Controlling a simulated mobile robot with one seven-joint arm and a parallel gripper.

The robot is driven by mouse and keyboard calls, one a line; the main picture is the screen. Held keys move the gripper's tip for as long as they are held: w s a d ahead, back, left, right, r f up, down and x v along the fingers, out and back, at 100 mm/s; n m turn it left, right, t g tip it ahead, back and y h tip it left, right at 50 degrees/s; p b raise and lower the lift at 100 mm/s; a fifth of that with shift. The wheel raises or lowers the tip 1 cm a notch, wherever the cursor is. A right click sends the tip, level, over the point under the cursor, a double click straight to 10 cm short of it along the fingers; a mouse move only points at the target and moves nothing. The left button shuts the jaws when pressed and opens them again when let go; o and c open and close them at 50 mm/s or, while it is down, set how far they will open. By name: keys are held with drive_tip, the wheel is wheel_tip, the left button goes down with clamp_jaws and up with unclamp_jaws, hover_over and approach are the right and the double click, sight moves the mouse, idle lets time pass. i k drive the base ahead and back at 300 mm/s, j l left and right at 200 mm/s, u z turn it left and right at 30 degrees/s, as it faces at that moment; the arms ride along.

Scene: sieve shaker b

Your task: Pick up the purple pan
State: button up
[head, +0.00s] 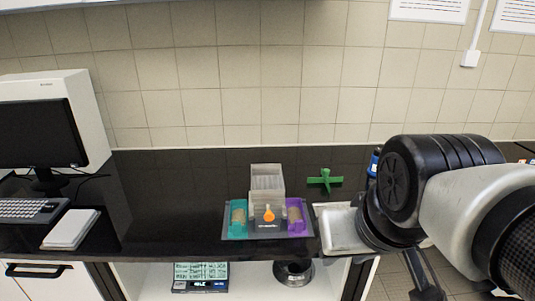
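The purple pan (296,217) sits at the right end of a small grey sieve shaker (267,234) on the black counter. A clear box-like part (266,178) and an orange knob (268,213) are at the shaker's middle. A teal pan (238,219) is at its left end. The purple pan holds something tan. My arm fills the lower right, to the right of the purple pan and apart from it in the picture. Dark parts below my wrist look like my gripper (426,285); they are partly hidden, and I cannot tell the finger opening.
A white tray (342,231) lies just right of the shaker, partly behind my arm. A green cross-shaped object (325,180) is behind. A blue item (374,162) is beside my arm. Monitor (42,135) and keyboard (32,209) stand left.

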sight(296, 220)
drive_tip(key=z, duration=0.9)
drive_tip(key=i+j+u, duration=0.2)
drive_tip(key=i, duration=0.15)
drive_tip(key=i+j+u, duration=0.15)
drive_tip(key=i, duration=0.2)
